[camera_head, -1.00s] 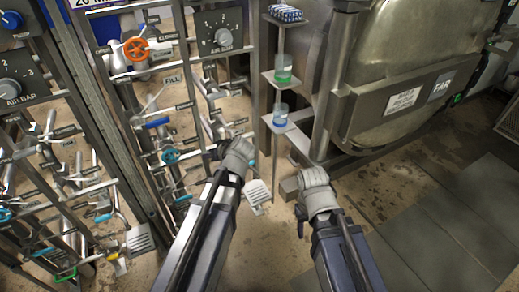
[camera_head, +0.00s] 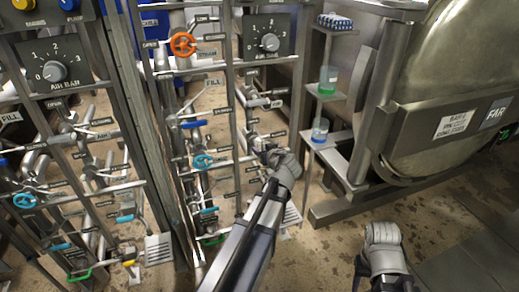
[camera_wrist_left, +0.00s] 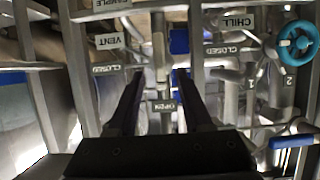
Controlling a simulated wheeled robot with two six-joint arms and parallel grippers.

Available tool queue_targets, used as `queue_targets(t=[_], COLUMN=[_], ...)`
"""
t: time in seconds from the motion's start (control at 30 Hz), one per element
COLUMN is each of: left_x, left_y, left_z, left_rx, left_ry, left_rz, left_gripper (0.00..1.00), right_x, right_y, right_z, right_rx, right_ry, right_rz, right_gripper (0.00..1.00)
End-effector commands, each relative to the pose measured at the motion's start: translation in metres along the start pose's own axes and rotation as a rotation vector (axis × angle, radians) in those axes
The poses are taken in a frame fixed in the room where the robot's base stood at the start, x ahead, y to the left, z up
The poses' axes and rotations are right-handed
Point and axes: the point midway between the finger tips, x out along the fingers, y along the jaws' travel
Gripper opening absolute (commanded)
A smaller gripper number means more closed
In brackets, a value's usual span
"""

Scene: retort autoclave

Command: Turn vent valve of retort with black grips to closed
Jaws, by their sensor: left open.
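My left gripper (camera_head: 262,150) reaches to the right-hand pipe panel in the head view. In the left wrist view, its two dark fingers (camera_wrist_left: 158,82) are apart, with a silver upright bar or pipe showing between them. I cannot tell whether they touch it. A VENT label (camera_wrist_left: 108,41) appears upside down left of the fingers, with a CLOSED label (camera_wrist_left: 106,69) near it. An OPEN label (camera_wrist_left: 163,106) lies between the fingers. The vent valve's handle and black grips cannot be made out clearly. My right gripper (camera_head: 360,270) is low in the head view, its jaws unclear.
An orange handwheel (camera_head: 183,44), a blue lever (camera_head: 193,124) and a blue handwheel (camera_head: 203,161) are on the panel. A blue handwheel (camera_wrist_left: 298,44) is close right in the wrist view. Shelves with bottles (camera_head: 327,79) stand beside the retort (camera_head: 440,95). Floor right is clear.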

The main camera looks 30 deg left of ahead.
Motion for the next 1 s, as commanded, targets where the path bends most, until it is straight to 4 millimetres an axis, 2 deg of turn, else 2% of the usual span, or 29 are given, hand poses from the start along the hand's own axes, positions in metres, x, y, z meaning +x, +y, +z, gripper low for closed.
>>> queue_targets(t=[0.03, 0.1, 0.3, 0.6, 1.0], left_x=[0.012, 0.023, 0.047, 0.049, 0.048], left_y=[0.002, 0.001, 0.001, 0.000, 0.000], left_z=[0.002, 0.002, 0.001, 0.000, 0.000], left_rx=[0.000, 0.000, 0.001, 0.001, 0.001], left_ry=[0.000, 0.000, 0.000, 0.000, 0.000], left_rz=[-0.001, -0.002, 0.000, 0.000, 0.000], left_gripper=[0.50, 0.50, 0.50, 0.49, 0.04], right_x=[0.007, 0.011, 0.019, 0.019, 0.019], right_y=[-0.001, -0.001, -0.002, -0.002, -0.002], right_z=[0.000, -0.001, -0.001, -0.001, -0.001], right_rx=[0.000, 0.000, 0.000, 0.000, 0.000], right_ry=[0.000, 0.000, 0.000, 0.000, 0.000], right_rz=[0.000, 0.000, 0.000, 0.000, 0.000], right_gripper=[0.50, 0.50, 0.50, 0.50, 0.50])
